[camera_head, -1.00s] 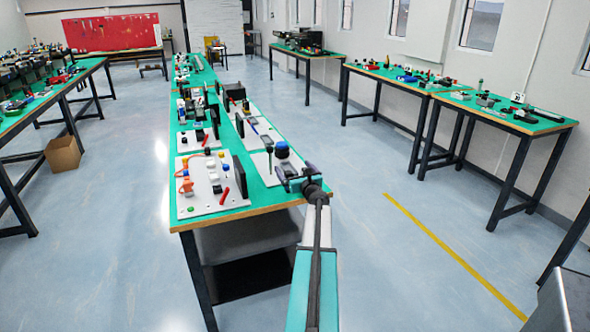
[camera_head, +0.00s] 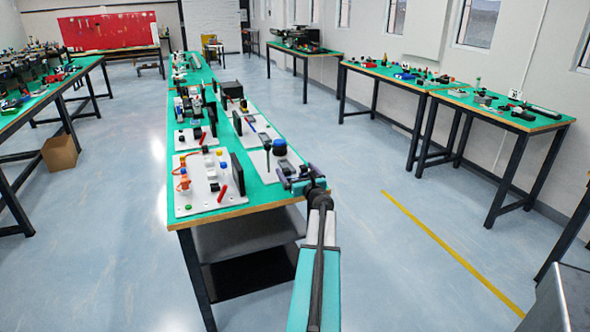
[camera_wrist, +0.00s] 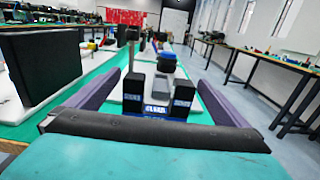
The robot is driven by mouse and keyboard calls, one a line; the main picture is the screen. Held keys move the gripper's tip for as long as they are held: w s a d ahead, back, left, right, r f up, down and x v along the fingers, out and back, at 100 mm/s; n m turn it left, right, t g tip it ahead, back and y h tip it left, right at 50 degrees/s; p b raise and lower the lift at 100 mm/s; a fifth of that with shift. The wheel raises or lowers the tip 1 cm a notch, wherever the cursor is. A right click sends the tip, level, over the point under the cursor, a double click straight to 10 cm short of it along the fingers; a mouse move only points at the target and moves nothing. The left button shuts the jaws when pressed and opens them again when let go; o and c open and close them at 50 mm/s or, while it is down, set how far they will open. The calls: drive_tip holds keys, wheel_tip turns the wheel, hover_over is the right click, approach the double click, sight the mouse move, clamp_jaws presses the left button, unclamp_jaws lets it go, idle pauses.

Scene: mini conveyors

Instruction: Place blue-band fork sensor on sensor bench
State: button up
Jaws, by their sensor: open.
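In the head view my gripper (camera_head: 300,180) is at the right edge of the near end of the middle green bench (camera_head: 250,203). The fork sensor cannot be made out there behind the gripper. Which bench is the sensor bench is not marked.
A round blue-topped part (camera_head: 279,147) stands just beyond my gripper. A white board with coloured parts (camera_head: 205,203) and a black upright panel (camera_head: 238,174) are to its left; the panel looms in the wrist view (camera_wrist: 42,65). The aisle floor (camera_head: 375,240) on the right is clear.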

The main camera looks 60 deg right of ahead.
drive_tip(key=b+v, duration=0.1)
drive_tip(key=v, duration=0.6)
drive_tip(key=shift+a, duration=0.1)
idle(0.8)
drive_tip(key=shift+s, duration=0.1)
